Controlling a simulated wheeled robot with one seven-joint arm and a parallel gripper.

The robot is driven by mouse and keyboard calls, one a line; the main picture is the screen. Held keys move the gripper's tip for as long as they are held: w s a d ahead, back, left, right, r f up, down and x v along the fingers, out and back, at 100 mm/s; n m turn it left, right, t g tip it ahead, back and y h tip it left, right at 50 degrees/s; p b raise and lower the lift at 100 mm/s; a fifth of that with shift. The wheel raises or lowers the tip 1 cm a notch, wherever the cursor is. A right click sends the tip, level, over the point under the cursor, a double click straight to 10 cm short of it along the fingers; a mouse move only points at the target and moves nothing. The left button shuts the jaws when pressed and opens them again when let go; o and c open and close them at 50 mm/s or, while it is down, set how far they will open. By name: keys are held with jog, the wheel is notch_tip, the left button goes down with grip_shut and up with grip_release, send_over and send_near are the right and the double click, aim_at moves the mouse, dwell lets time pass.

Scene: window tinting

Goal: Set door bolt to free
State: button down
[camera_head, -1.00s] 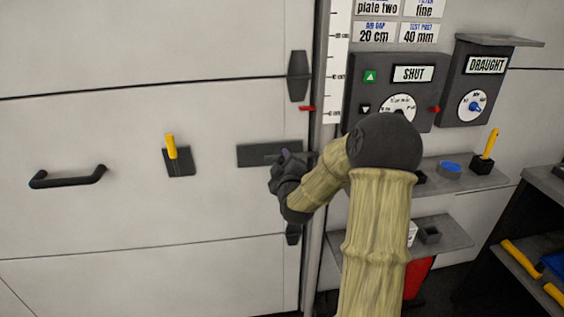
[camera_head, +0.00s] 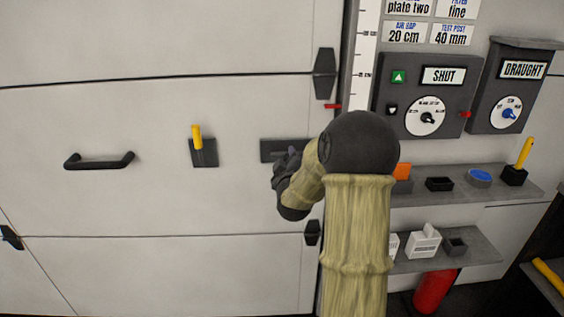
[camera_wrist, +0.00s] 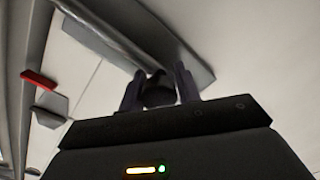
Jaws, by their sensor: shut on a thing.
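The door bolt is a dark grey plate (camera_head: 268,146) on the pale door (camera_head: 100,195), with a rod. The wrist view shows the plate (camera_wrist: 196,55) and the long rod (camera_wrist: 105,38) close up. My gripper (camera_head: 284,162) is at the plate. In the wrist view, my gripper (camera_wrist: 158,88) has one finger on each side of a dark round knob (camera_wrist: 158,96) at the rod's end and is shut on it. In the head view my arm hides the plate's right part and the rod's end by the door frame.
A yellow-handled dark plate (camera_head: 203,150) and a black pull handle (camera_head: 99,161) are on the door to the left. A control box (camera_head: 428,96) reading SHUT, a DRAUGHT box (camera_head: 512,85) and shelves (camera_head: 470,185) stand right of the frame.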

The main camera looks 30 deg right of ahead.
jog(key=shift+w+a, duration=0.1)
jog(key=shift+a, duration=0.15)
jog(key=c, duration=1.1)
grip_release()
jog(key=shift+a, duration=0.1)
jog(key=shift+b+v, duration=4.85)
jog(key=shift+v, duration=3.8)
